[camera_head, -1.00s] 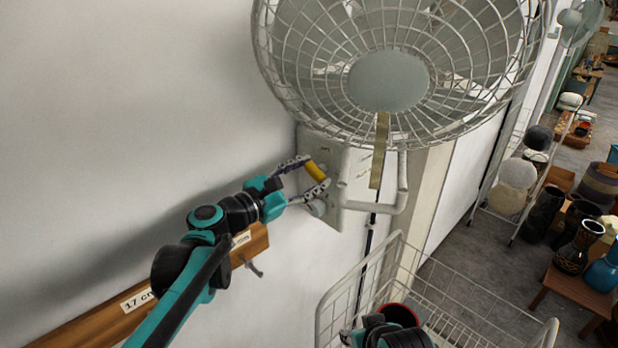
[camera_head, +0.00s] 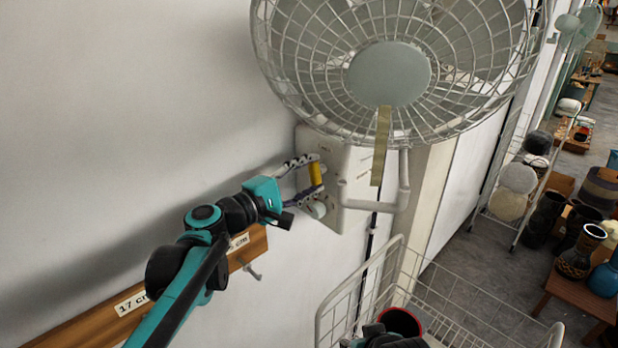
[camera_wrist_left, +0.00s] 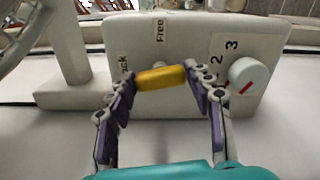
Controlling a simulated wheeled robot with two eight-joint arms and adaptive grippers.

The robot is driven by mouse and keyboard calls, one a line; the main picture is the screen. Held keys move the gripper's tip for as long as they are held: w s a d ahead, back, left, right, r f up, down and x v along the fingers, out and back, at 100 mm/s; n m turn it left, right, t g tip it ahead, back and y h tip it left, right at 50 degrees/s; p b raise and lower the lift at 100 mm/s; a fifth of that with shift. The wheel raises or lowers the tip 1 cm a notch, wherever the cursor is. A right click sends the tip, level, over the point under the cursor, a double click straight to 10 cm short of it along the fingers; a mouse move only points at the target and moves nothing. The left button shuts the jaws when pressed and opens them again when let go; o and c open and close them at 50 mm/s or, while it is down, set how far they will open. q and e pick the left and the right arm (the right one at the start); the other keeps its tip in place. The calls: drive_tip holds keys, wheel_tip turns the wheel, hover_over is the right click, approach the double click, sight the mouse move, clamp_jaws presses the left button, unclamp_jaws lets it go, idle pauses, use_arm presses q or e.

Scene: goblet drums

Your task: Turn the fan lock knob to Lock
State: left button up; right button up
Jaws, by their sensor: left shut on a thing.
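The yellow fan lock knob (camera_head: 315,174) is on the white control box (camera_head: 350,170) under the wall fan. My left gripper (camera_head: 312,176) is shut on it, one finger at each end. In the left wrist view, the knob (camera_wrist_left: 161,77) lies nearly level between the fingers of the left gripper (camera_wrist_left: 163,80). A partly hidden label ending in "ck" (camera_wrist_left: 122,66) is just beyond its left end, and the "Free" label (camera_wrist_left: 160,30) is above it. A dark part of my right arm shows at the bottom edge of the head view; its fingers cannot be made out.
A round white dial (camera_wrist_left: 247,75) with numbers sits right of the knob. The fan cage (camera_head: 390,70) hangs above the box, with a bent white bar (camera_head: 385,205) beside it. A wooden rail (camera_head: 120,310) and a wire cart (camera_head: 450,300) are below.

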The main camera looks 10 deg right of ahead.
use_arm(q)
drive_tip(key=shift+m, duration=1.1)
drive_tip(key=o, duration=1.1)
drive_tip(key=shift+o, duration=0.2)
drive_tip(key=shift+a, duration=0.1)
drive_tip(key=v, duration=1.1)
drive_tip(key=shift+s+a, duration=0.25)
drive_tip(key=shift+a, duration=0.05)
